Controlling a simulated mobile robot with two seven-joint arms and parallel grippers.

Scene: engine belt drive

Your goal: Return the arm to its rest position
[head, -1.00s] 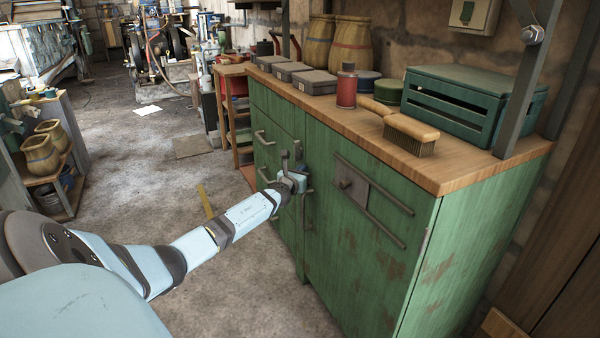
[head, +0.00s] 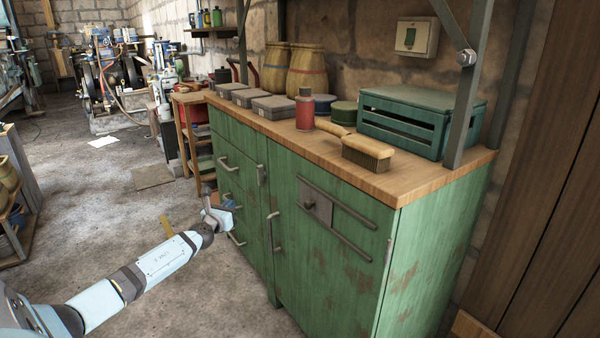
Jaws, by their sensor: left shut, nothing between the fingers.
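My left arm (head: 165,258) comes in from the lower left, light blue with dark joints. My left gripper (head: 209,192) is shut and empty. In the picture it lies in front of the left drawers of the green cabinet (head: 335,265). I cannot tell the exact gap to the drawer handles. My right gripper is not in view.
The cabinet's wooden top (head: 390,182) holds a brush (head: 365,152), a red bottle (head: 305,110), a green crate (head: 420,118), grey boxes and two woven vases. A shelf (head: 20,215) stands at the left edge. The concrete floor (head: 95,200) between is largely clear.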

